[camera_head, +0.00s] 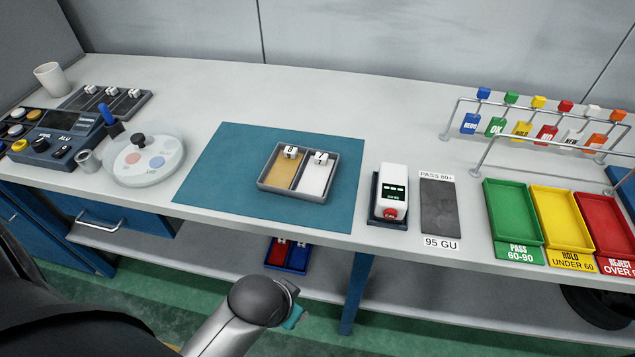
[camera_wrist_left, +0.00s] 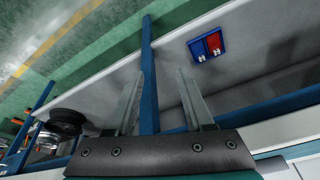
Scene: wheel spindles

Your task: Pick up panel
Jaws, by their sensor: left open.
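No single item is plainly marked as the panel. A grey two-compartment tray (camera_head: 264,185) lies on the teal mat (camera_head: 225,160), with a tan panel (camera_head: 282,176) in its left compartment and a white panel (camera_head: 314,182) in its right. Small white tags marked 8 and 7 stand at their far ends. My left gripper (camera_wrist_left: 159,72) is open, with nothing between its fingers; a blue table leg (camera_wrist_left: 149,80) shows behind them. In the head view, my left arm is below the table's front edge, and its fingers are not clearly visible. My right gripper is out of view.
A blue and red tray (camera_head: 288,254) sits on the lower shelf; it also shows in the wrist view (camera_wrist_left: 207,45). A white gauge (camera_head: 392,193) stands right of the mat. Green (camera_head: 513,214), yellow (camera_head: 560,220) and red (camera_head: 606,225) trays are farther right. A round dial unit (camera_head: 147,160) stands left.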

